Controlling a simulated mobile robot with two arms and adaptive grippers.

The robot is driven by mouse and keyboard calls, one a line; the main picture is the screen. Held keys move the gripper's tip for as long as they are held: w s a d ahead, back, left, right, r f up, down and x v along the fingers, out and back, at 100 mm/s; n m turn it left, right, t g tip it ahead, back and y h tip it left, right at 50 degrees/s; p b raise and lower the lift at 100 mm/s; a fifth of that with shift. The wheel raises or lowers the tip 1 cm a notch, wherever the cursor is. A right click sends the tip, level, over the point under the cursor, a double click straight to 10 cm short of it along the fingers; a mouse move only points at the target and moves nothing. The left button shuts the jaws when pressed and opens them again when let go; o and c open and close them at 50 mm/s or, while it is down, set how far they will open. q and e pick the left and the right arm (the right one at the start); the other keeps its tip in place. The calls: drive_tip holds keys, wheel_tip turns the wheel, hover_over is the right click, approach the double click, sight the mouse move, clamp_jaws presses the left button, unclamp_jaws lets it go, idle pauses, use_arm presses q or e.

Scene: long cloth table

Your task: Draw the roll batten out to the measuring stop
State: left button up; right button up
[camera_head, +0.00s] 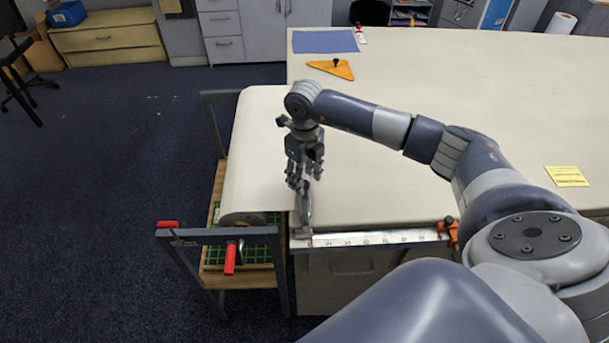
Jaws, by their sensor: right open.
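My right gripper (303,178) points down over the table's front left corner, its fingers apart. A grey upright piece (305,208) stands directly below the fingers, by the ruler's left end. I cannot tell whether this piece is the batten or its grip, or whether the fingers touch it. Cream cloth (252,145) runs from the table's left side down to a roll (240,219) in a dark frame. The orange measuring stop (449,230) sits at the right end of a pale ruler (370,238) along the front edge. My left gripper is out of view.
An orange triangle (332,68) and a blue sheet (325,41) lie at the table's far left. A yellow note (566,176) lies at right. My right arm crosses the cream tabletop (450,85), which is otherwise mostly clear.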

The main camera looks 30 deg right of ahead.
drive_tip(key=shift+f, duration=0.7)
